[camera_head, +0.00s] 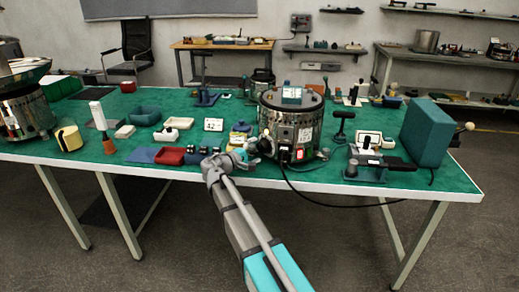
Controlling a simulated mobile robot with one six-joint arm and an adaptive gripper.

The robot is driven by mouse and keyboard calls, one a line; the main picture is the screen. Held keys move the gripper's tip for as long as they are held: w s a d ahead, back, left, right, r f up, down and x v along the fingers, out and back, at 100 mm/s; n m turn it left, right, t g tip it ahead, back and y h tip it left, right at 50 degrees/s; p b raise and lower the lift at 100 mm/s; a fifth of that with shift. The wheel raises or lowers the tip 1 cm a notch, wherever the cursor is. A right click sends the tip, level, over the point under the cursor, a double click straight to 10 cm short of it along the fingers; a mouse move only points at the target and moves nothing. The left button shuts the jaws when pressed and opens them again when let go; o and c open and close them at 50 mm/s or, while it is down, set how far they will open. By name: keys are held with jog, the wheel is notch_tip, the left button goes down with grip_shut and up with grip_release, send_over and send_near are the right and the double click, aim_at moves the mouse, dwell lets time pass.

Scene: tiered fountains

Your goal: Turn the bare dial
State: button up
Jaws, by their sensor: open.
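A round, shiny metal fountain unit (280,125) stands on the green table, right of the middle. Small fittings and a lit red switch (300,155) show low on its front. A small dark round part (284,155) sits left of the switch; I cannot tell whether it is the bare dial. My gripper (248,153) is open at the unit's lower left side, close to a dark knob-like part (266,146). The picture is too small to tell whether they touch. My wrist hides some of the table front.
A black cable (310,197) hangs from the unit over the table's front edge. A red tray (170,156) and small blocks lie left of my gripper. A black clamp-like tool (372,168) and a teal box (425,132) stand to the right.

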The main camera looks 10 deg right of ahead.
jog(key=v, duration=0.9)
jog(key=shift+s+a, duration=0.2)
jog(key=shift+a, duration=0.1)
jog(key=shift+s, duration=0.1)
